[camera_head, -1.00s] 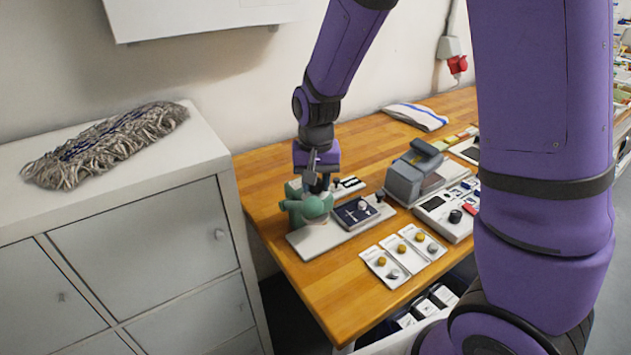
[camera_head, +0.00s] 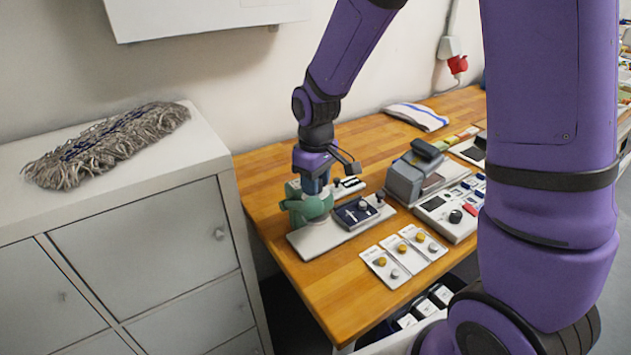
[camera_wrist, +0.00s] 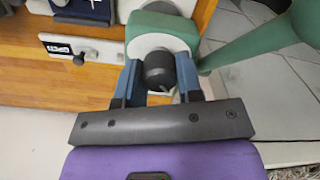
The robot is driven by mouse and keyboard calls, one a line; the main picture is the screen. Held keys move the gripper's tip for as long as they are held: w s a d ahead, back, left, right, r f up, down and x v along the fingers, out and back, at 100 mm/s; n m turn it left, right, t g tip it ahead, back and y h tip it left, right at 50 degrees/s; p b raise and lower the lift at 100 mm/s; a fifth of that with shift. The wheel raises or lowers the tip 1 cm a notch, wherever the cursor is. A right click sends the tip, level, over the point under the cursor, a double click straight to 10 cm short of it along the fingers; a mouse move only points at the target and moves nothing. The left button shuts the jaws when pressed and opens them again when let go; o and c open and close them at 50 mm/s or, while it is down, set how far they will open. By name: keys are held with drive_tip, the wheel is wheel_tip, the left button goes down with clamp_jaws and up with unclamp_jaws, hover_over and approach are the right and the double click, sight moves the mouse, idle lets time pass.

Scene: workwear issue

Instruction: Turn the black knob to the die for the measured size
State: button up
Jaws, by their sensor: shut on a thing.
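My gripper (camera_wrist: 160,82) points down at a green press (camera_head: 314,208) on a pale base plate (camera_head: 316,240) at the table's left. In the wrist view, its blue fingers stand on both sides of a black knob (camera_wrist: 159,70) and are shut on it. The knob has a small light mark near its lower right edge. A white round face (camera_wrist: 146,44) shows behind it, with the green body (camera_wrist: 165,20) beyond. In the head view, my gripper (camera_head: 315,186) hides the knob. Any die markings are too small or hidden to read.
A dark blue panel (camera_head: 353,214) with small knobs sits right of the press. Cards with yellow discs (camera_head: 380,262) lie in front. A grey device (camera_head: 403,181) and a white unit (camera_head: 436,218) stand further right. A green handle (camera_wrist: 262,48) reaches close by the gripper's right.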

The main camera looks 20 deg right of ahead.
drive_tip(key=shift+n, duration=0.5)
drive_tip(key=o, duration=0.9)
drive_tip(key=shift+r, duration=0.1)
wheel_tip(320, 180, up, 10)
drive_tip(key=shift+f, duration=0.15)
drive_tip(key=shift+r, duration=0.45)
